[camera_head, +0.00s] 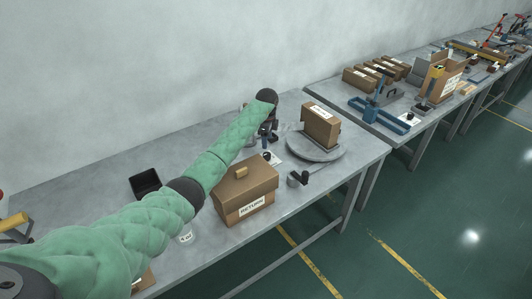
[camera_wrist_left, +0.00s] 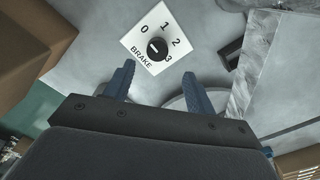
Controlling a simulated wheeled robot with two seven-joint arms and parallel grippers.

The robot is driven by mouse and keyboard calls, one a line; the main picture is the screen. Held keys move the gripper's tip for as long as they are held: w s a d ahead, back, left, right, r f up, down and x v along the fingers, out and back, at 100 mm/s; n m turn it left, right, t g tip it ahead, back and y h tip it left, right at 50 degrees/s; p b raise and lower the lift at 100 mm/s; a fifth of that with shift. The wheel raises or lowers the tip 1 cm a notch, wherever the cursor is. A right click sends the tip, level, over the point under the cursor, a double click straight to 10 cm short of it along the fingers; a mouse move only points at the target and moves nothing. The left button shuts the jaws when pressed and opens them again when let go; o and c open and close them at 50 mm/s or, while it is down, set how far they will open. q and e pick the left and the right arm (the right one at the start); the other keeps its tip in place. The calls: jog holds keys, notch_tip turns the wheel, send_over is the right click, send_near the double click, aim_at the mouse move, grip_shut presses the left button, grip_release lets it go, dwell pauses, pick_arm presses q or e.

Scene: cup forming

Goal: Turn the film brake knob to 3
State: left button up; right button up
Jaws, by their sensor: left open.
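The brake knob (camera_wrist_left: 157,48) is a round black knob with a white mark on top. It sits on a white plate (camera_wrist_left: 140,32) printed BRAKE with 0, 1, 2 and 3 around it. I cannot tell surely which number the mark points to. In the head view the knob (camera_head: 267,156) is small, beside its plate (camera_head: 276,160) on the table. My left gripper (camera_wrist_left: 158,73) is open, with its two blue fingers apart and nothing between them. In the wrist view the knob shows just beyond the fingertips, between their lines. In the head view the left gripper (camera_head: 268,142) is small and dark.
A brown carton marked RETURN (camera_head: 246,195) stands left of the knob, under my green-sleeved arm. A round turntable (camera_head: 322,153) with a brown box (camera_head: 320,125) is to the right. A small black item (camera_head: 298,178) lies near the table's front edge. A wall is behind.

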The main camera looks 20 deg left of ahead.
aim_at(267, 154)
pick_arm(q)
jog(key=shift+s+n, duration=0.2)
jog(key=shift+n, duration=0.1)
jog(key=shift+f+n, duration=0.15)
jog(key=shift+n, duration=0.15)
notch_tip(267, 154, down, 6)
jog(key=p, duration=0.3)
jog(key=shift+f, duration=0.75)
pick_arm(e)
jog(key=s+d, duration=0.1)
jog(key=s, duration=0.7)
jog(key=shift+s+d+f+g, duration=0.15)
jog(key=shift+d+g, duration=0.15)
pick_arm(q)
jog(key=shift+w, duration=0.1)
jog(key=c, duration=1)
pick_arm(e)
jog(key=shift+a, duration=0.1)
